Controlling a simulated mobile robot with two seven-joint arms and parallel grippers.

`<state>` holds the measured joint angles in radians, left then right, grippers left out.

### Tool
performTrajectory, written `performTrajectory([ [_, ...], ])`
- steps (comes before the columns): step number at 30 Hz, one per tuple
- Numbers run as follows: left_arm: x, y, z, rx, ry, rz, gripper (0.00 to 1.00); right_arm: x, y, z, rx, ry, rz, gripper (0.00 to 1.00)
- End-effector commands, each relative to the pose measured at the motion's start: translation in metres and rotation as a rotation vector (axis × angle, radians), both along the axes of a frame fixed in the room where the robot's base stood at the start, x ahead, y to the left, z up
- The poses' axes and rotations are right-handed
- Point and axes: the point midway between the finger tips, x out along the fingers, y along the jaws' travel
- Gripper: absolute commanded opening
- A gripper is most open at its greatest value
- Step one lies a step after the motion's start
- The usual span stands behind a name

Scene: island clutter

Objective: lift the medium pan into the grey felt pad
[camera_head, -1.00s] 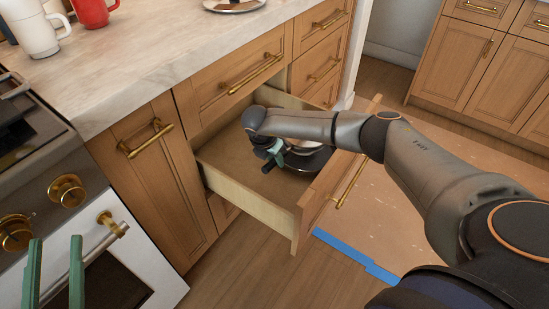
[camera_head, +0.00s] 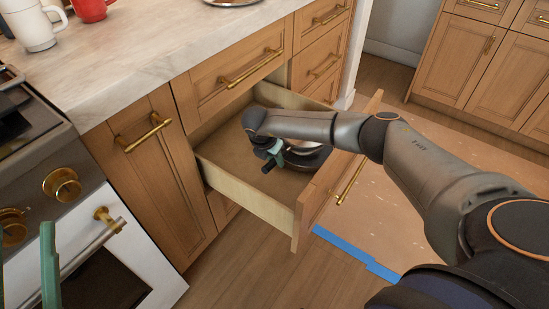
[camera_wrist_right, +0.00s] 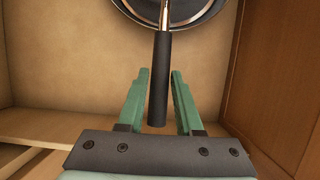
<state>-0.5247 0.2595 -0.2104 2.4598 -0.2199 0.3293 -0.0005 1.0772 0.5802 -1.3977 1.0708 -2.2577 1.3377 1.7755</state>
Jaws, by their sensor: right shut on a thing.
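The pan (camera_head: 312,158) is dark with a shiny inside and sits in the open drawer, partly hidden by my right arm. In the right wrist view its round dark body (camera_wrist_right: 180,12) is cut off by the top edge, and its black handle (camera_wrist_right: 158,80) runs down between my green fingers. My right gripper (camera_head: 266,160) is shut on that handle, inside the drawer; it also shows in the right wrist view (camera_wrist_right: 160,72). My left gripper (camera_head: 25,245) is at the lower left, empty, its two green fingers apart. I cannot see a grey felt pad.
The wooden drawer (camera_head: 245,192) stands pulled out, its walls close around the pan. A stove (camera_head: 35,150) is at left. The marble counter (camera_head: 165,50) above holds a white mug (camera_head: 32,28) and a red mug (camera_head: 92,8). Blue tape (camera_head: 355,252) lies on the floor.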

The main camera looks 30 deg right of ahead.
Motion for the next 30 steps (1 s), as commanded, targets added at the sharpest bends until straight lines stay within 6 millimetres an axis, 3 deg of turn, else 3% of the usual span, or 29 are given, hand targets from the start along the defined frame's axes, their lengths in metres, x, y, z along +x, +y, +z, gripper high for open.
performTrajectory([
  [17,-0.029,-0.004,0.031,0.004,-0.182,-0.038,0.5,0.001,-0.001,-0.01,-0.002,-0.004,0.0,0.0],
  [30,-0.028,-0.006,0.011,-0.015,-0.169,-0.06,0.5,0.001,-0.001,-0.036,-0.002,-0.004,0.0,0.0],
])
